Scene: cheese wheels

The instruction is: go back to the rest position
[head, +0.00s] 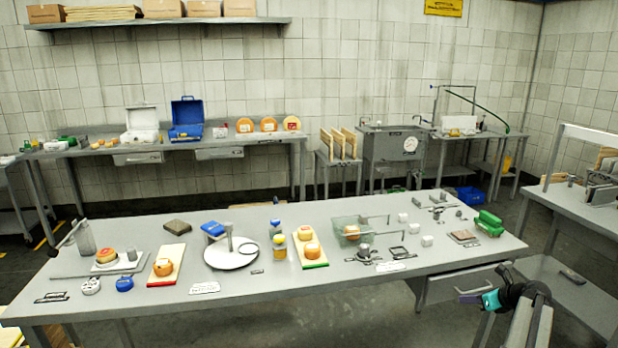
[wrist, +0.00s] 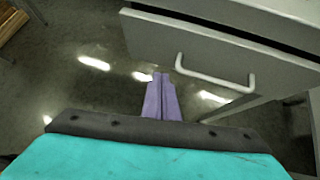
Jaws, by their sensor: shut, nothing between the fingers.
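My gripper (wrist: 161,76) shows in the wrist view with its two purple fingers together and nothing between them. It is in front of the grey drawer (wrist: 215,45), to the left of and apart from its metal handle (wrist: 212,76) in that picture. In the head view my arm reaches in from the lower right, and the teal part of my wrist is close to the drawer handle (head: 476,289).
The long grey table (head: 330,285) carries cheeses on boards, a white turntable (head: 232,257), a clear greenish bin (head: 345,237) and small tools. Another grey bench (head: 590,208) stands at the right, close to my arm.

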